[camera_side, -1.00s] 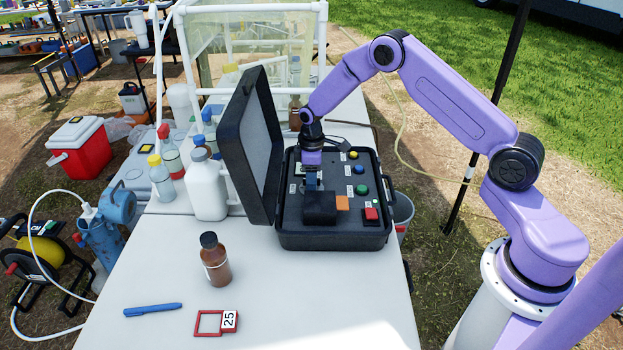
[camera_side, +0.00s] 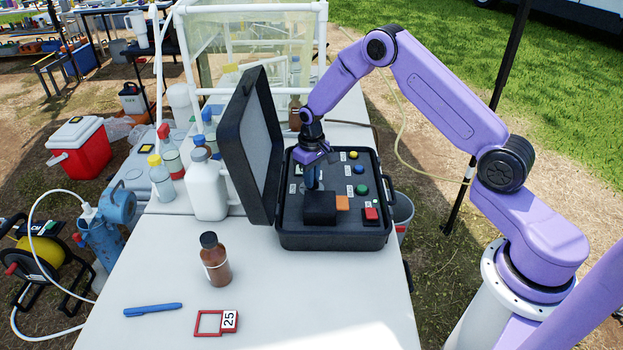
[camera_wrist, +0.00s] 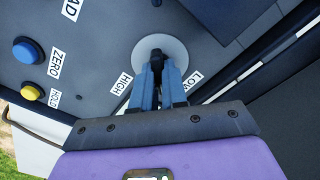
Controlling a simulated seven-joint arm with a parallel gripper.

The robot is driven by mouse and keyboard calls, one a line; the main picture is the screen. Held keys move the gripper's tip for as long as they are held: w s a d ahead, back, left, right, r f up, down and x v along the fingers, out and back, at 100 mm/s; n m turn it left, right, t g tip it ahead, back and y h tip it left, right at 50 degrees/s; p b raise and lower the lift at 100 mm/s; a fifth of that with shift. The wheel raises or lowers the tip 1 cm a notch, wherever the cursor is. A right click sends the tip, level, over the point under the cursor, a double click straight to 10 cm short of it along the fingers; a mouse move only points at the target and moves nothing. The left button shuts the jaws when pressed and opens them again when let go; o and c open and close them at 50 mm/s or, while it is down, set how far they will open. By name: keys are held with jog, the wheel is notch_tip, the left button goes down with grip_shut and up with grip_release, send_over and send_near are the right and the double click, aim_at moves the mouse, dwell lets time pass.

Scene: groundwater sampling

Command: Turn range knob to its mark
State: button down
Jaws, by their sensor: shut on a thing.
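The range knob (camera_wrist: 157,55) is a small black knob on a pale round dial (camera_wrist: 181,54) in the wrist view. The labels HIGH (camera_wrist: 122,84) and LOW (camera_wrist: 196,79) stand at the dial's edge on either side of my fingers. My gripper (camera_wrist: 157,76) is shut on the knob, its two blue fingers at its sides. The fingers cover part of the dial, and I cannot make out the knob's pointer. In the side view my gripper (camera_side: 312,182) reaches down into the open black case (camera_side: 334,240), behind a black block; the knob is hidden there.
The panel carries a blue button (camera_wrist: 26,50) labelled ZERO, a yellow button (camera_wrist: 32,92), a green button (camera_side: 361,189) and a red switch (camera_side: 371,214). A black block (camera_side: 319,207) and the raised lid (camera_side: 251,145) stand close to my gripper.

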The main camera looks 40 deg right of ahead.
jog(key=m, duration=0.4)
jog(key=shift+m, duration=0.4)
jog(key=m, duration=0.4)
jog(key=shift+m, duration=0.4)
jog(key=c, duration=1.1)
grip_release()
jog(key=shift+r, duration=0.1)
notch_tip(320, 180, up, 17)
jog(key=shift+r, duration=0.15)
jog(key=shift+a, duration=0.1)
